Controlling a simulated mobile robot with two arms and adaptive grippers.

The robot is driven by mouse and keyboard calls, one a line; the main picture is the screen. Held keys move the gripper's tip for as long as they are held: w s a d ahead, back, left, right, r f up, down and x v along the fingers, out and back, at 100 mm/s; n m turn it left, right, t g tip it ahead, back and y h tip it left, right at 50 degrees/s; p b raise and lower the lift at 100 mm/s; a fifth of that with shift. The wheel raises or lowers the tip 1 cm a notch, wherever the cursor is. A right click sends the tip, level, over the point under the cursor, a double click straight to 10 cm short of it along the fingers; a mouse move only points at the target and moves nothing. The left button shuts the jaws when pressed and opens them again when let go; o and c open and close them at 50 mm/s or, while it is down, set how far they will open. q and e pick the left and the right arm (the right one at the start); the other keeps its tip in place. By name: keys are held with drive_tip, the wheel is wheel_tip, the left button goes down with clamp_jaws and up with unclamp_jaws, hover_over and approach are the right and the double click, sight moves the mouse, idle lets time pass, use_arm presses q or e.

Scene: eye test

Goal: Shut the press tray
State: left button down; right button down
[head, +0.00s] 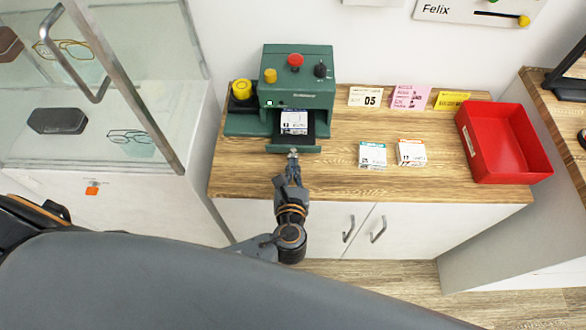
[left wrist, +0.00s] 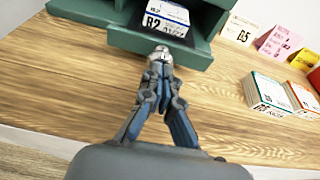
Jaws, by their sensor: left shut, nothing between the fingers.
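The green press (head: 297,85) stands at the back left of the wooden counter, with a red button (head: 295,60) and a yellow knob on top. Its tray (head: 307,149) is pulled out at the front, with a white and blue lens packet (head: 294,121) lying in it. The packet also shows in the left wrist view (left wrist: 166,17). My left gripper (head: 293,153) is shut and empty, with its fingertips right at the tray's green front edge. In the left wrist view the fingertips (left wrist: 161,54) meet or nearly meet that edge; I cannot tell whether they touch. My right gripper is not in view.
Two small boxes, one teal-edged (head: 372,155) and one orange-edged (head: 411,152), sit right of the tray. Cards, including a pink one (head: 410,97), stand behind them. A red bin (head: 503,143) is at the right end. A glass display case (head: 100,90) stands left.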

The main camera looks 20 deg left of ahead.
sight(294, 145)
use_arm(q)
drive_tip(key=w, duration=0.2)
drive_tip(key=w+a, duration=0.1)
drive_tip(key=w, duration=0.2)
drive_tip(key=w+a+p, duration=0.1)
drive_tip(key=w, duration=0.2)
drive_tip(key=shift+w+a, duration=0.15)
drive_tip(key=shift+a, duration=0.05)
drive_tip(key=shift+r, duration=0.2)
